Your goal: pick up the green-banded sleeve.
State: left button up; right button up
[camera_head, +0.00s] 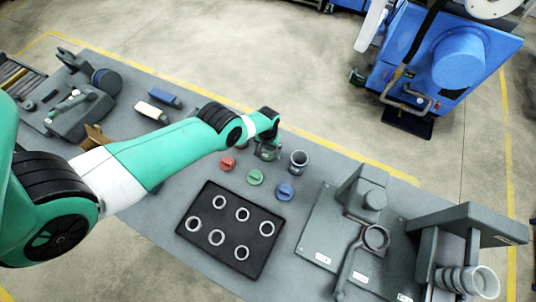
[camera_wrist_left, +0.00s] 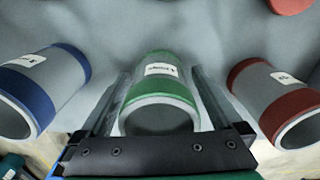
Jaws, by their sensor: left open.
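The green-banded sleeve (camera_wrist_left: 160,90) is a grey tube with a green band and a white label. In the left wrist view it stands between the two fingers of my left gripper (camera_wrist_left: 160,74), one finger on each side. The jaws are open, and I cannot tell whether either finger touches the sleeve. In the head view my left gripper (camera_head: 267,152) is low over the table at the arm's end and mostly hides this sleeve. My right gripper is not in view.
A blue-banded sleeve (camera_wrist_left: 42,85) and a red-banded sleeve (camera_wrist_left: 280,100) flank the gripper closely. Red (camera_head: 227,163), green (camera_head: 255,177) and blue (camera_head: 285,192) discs lie nearby. A black tray (camera_head: 227,228) holds several rings. A grey fixture (camera_head: 372,238) stands right.

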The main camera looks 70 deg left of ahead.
pick_arm(q)
jog(key=c, duration=1.3)
jog(key=shift+r, duration=0.15)
